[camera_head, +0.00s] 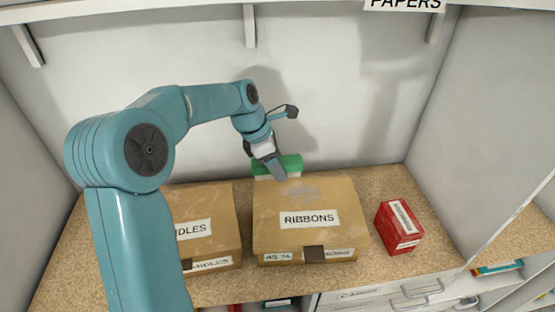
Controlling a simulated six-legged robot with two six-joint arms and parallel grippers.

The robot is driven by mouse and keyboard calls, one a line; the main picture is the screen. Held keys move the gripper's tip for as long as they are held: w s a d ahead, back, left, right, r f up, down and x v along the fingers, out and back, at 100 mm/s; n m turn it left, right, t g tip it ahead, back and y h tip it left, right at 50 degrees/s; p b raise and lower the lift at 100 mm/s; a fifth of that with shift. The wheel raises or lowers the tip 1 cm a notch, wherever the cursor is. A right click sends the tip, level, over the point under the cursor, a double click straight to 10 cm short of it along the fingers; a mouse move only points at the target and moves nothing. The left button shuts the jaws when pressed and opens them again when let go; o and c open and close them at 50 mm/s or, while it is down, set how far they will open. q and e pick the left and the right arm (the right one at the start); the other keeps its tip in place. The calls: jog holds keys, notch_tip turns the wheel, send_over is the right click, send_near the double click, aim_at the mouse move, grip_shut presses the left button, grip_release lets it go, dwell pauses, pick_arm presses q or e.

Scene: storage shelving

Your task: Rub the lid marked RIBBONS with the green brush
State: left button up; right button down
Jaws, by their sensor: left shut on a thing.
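The brown cardboard box marked RIBBONS stands on the speckled shelf, and its lid (325,199) faces up with a white label on it. A greyish smudge shows on the lid behind the label. The green brush (290,163), with a pale lower part, is at the back edge of this lid. My left gripper (278,168) is shut on the green brush from above. I cannot tell whether the brush touches the lid. My right gripper is not in view.
Another cardboard box (208,204), its label partly hidden by my left arm, stands to the left. A red box (399,224) stands to the right. A white back wall rises behind, and drawers (390,293) lie below the shelf's front edge.

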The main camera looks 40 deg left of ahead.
pick_arm(q)
jog(key=shift+s+d+f+b, duration=0.3)
jog(key=shift+s+d, duration=0.2)
jog(key=shift+d, duration=0.05)
jog(key=f+b, duration=0.2)
jog(key=f, duration=0.1)
jog(key=f+b, duration=0.1)
jog(key=shift+w+a+f, duration=0.25)
jog(key=shift+a+f, duration=0.05)
jog(key=shift+s+d+b, duration=0.25)
jog(key=shift+d+b, duration=0.05)
jog(key=shift+w+a+f, duration=0.2)
jog(key=shift+w+a, duration=0.05)
jog(key=shift+a, duration=0.05)
jog(key=shift+s+d+r, duration=0.2)
jog(key=shift+w+a+f, duration=0.15)
jog(key=shift+f, duration=0.3)
jog(key=shift+f+b, duration=0.15)
jog(key=shift+b, duration=0.15)
